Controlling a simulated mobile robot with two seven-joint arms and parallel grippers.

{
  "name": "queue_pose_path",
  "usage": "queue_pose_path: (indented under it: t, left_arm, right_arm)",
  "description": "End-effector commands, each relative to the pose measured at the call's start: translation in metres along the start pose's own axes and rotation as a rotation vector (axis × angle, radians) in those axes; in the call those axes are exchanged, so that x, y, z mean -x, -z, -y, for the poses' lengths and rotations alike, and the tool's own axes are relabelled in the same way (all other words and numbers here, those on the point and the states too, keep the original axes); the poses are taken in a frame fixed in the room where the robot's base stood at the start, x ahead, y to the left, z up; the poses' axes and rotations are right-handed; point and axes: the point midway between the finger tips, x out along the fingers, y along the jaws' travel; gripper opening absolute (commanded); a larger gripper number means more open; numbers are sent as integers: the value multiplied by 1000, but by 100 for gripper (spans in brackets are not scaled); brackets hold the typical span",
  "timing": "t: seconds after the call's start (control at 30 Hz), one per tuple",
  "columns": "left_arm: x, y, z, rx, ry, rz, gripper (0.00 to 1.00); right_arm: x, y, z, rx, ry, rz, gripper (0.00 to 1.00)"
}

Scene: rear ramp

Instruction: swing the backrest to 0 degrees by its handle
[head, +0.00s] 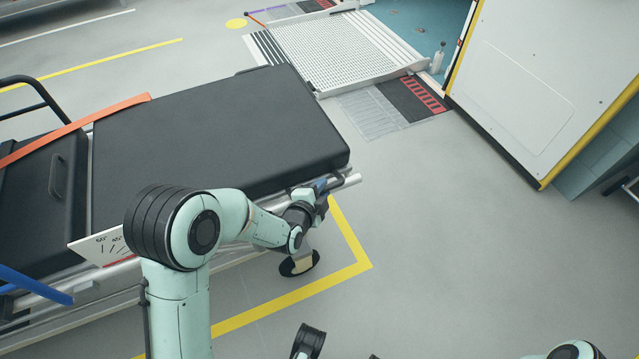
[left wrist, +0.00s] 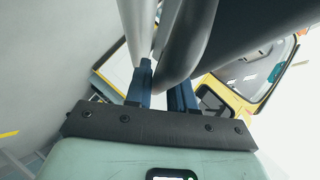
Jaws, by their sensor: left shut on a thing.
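The backrest (head: 215,125) is the long black pad of the stretcher at left in the head view. It looks flat or nearly flat; I cannot read its exact angle. A white plate with angle marks (head: 100,243) sits at its near side, partly hidden by my left arm. My left gripper (head: 320,187) is at the pad's near right corner, shut on the dark handle (head: 335,184). In the left wrist view, my blue fingers (left wrist: 160,88) stand either side of a dark grey bar (left wrist: 178,62). The handle is mostly hidden by the gripper. My right gripper is not visible.
A pale side rail (head: 347,181) runs along the stretcher. An orange strap (head: 75,127) crosses its left part. A ramp (head: 340,48) lies behind, and a white, yellow-edged vehicle door (head: 530,85) stands at right. The grey floor (head: 450,230) between is clear.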

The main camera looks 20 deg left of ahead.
Motion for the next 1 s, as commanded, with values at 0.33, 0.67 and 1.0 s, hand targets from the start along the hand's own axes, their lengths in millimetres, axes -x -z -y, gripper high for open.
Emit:
queue_pose_path:
  t: [0.33,0.67,1.0]
  left_arm:
    - [-2,-5,-13,-3,-29,13,0]
    - [-1,-5,-11,-3,-25,13,42]
    - [-1,-4,-9,-3,-19,10,42]
  right_arm:
    - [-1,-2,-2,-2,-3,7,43]
    - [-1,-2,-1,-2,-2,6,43]
    - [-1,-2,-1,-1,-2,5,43]
